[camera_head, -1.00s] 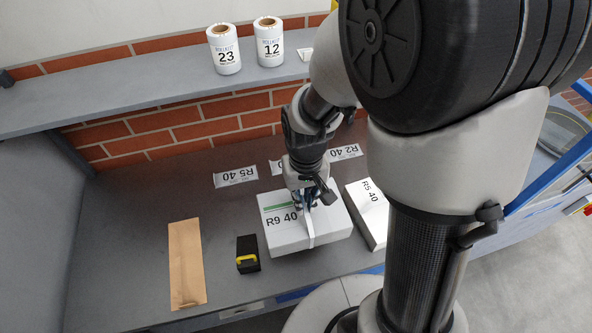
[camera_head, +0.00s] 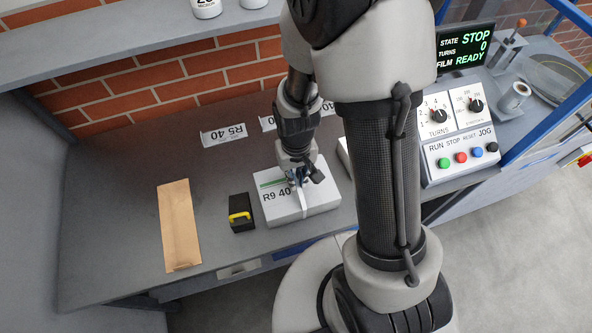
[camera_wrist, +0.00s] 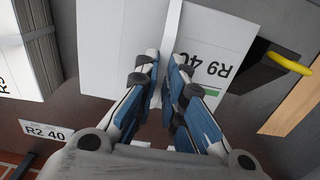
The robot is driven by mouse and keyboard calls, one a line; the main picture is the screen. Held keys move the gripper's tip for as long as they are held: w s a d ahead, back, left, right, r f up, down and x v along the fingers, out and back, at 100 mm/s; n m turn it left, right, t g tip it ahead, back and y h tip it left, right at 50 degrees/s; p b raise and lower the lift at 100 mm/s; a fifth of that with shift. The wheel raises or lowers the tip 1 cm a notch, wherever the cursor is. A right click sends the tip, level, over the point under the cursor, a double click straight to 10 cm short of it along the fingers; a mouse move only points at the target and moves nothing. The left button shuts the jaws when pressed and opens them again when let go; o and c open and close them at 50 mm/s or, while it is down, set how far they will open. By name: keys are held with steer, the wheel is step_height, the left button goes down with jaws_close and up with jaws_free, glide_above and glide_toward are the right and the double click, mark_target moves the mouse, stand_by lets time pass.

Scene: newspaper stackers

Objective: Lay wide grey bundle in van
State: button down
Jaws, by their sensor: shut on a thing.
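The wide bundle (camera_head: 318,196) is a pale grey-white block marked R9 40, with a green stripe and a light strap around its middle. It is at the front of the dark table, right of a small black box. My gripper (camera_head: 299,181) comes down on its top from above. In the wrist view my gripper (camera_wrist: 163,85) has its blue-sided fingers closed at the strap, with the bundle (camera_wrist: 112,45) beneath. I cannot tell whether the bundle touches the table. The van is not in view.
The black box with a yellow handle (camera_head: 240,212) and a brown paper packet (camera_head: 178,225) lie to the left. Another white bundle (camera_wrist: 18,50) is close beside, mostly hidden by my arm in the head view. A control panel (camera_head: 459,140) stands at the right.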

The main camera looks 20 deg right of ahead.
stand_by(0.3)
steer(key=c, duration=2.1)
jaws_free()
steer(key=shift+f, duration=0.15)
steer(key=shift+c, duration=0.2)
steer(key=o, duration=0.5)
steer(key=shift+c, duration=0.2)
